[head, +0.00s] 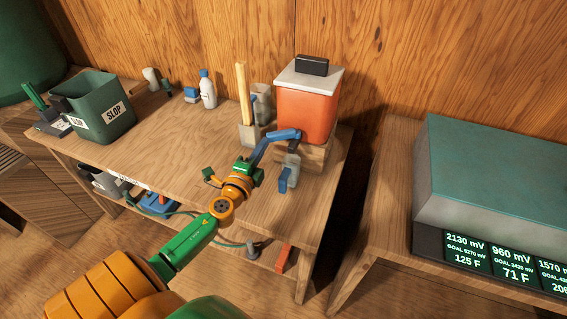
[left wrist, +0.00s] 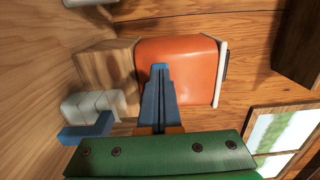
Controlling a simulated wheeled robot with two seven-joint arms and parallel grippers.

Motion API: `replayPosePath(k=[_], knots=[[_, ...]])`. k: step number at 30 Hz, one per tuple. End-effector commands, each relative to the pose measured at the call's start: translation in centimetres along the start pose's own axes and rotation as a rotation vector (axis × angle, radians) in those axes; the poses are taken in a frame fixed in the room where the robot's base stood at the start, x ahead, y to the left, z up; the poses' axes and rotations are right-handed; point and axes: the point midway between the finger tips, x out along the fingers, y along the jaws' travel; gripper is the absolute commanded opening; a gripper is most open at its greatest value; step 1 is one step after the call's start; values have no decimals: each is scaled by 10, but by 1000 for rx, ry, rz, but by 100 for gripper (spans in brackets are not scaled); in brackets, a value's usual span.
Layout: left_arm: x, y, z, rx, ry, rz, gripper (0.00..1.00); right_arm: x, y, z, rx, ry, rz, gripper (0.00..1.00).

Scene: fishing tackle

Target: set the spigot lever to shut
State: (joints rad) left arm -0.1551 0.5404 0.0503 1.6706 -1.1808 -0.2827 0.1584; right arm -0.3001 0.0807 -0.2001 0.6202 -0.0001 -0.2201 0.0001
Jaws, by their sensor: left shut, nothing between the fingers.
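The orange container (head: 306,115) has a pale lid and a black handle, and stands on a wooden block (head: 315,155) at the table's right end. My left gripper (head: 297,135) has blue fingers, shut and empty, with their tips at the container's lower front. In the left wrist view the shut fingers (left wrist: 160,70) overlap the orange wall (left wrist: 190,70); I cannot tell whether they touch it. A small dark part (head: 295,146) shows just below the fingertips, perhaps the spigot. The lever cannot be made out and its setting is hidden. My right gripper is not in view.
A white bottle (head: 208,90) and a green SLOP bin (head: 104,112) are farther left. The table's middle (head: 165,135) is clear.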

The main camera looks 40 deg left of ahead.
Motion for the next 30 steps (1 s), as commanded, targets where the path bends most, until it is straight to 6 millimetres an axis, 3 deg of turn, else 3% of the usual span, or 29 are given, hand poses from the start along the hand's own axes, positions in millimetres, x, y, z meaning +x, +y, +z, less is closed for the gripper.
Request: replayPosePath(k=[12, 30], knots=[[13, 0, 15, 1, -2, -1, 0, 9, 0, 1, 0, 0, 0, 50], [14, 0, 16, 0, -2, 0, 0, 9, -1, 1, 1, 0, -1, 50]])
